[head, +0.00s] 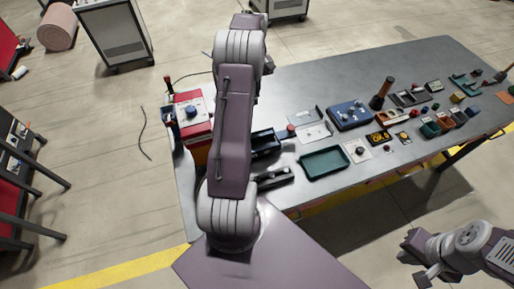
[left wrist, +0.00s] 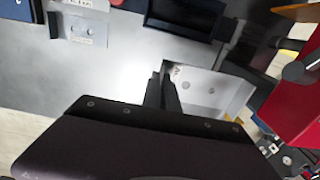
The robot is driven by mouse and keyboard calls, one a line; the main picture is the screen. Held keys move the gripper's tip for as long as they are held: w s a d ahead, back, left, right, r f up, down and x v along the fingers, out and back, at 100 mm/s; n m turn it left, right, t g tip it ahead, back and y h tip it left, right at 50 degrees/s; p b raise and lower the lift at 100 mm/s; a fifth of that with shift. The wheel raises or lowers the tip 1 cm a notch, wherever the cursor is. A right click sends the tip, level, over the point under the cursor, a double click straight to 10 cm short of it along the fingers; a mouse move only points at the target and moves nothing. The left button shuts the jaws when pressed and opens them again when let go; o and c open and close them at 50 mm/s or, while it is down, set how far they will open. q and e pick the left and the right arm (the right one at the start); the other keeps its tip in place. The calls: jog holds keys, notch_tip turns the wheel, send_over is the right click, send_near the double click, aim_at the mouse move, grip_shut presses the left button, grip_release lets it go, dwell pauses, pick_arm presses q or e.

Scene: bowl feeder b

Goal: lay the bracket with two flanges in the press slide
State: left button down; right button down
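The bracket (left wrist: 212,92) is a pale bent sheet-metal piece with holes in its face, in the middle right of the left wrist view. My left gripper (left wrist: 163,92) has its dark fingers close together on the bracket's left flange and appears to hold it. In the head view my left arm hides this gripper and the bracket. The red press (head: 193,115) stands at the table's left end; its red body (left wrist: 308,95) is right of the bracket in the wrist view. I cannot make out the slide clearly. My right gripper (head: 415,258) is at the lower right, away from the table.
A dark tray (head: 265,141), a green tray (head: 325,162) and a blue box (head: 349,115) stand on the grey table (head: 330,80). Several small parts crowd the right side. The table's back strip is clear.

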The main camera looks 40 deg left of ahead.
pick_arm(q)
jog(key=shift+w+a+f, duration=0.1)
jog(key=shift+f, duration=0.6)
jog(key=shift+r, duration=0.1)
jog(key=d+f, duration=0.3)
jog(key=d, duration=0.1)
jog(key=s+d+f+p, duration=0.1)
jog(key=d+f, duration=0.2)
jog(key=d, duration=0.1)
jog(key=d+f, duration=0.4)
jog(key=shift+s+p, duration=0.25)
jog(key=shift+p, duration=0.1)
jog(key=shift+w+f, duration=0.1)
jog(key=shift+f, duration=0.3)
jog(key=c, duration=1.6)
grip_release()
jog(key=shift+c, duration=0.2)
pick_arm(e)
jog(key=shift+r, duration=0.4)
pick_arm(q)
jog(key=shift+r, duration=0.1)
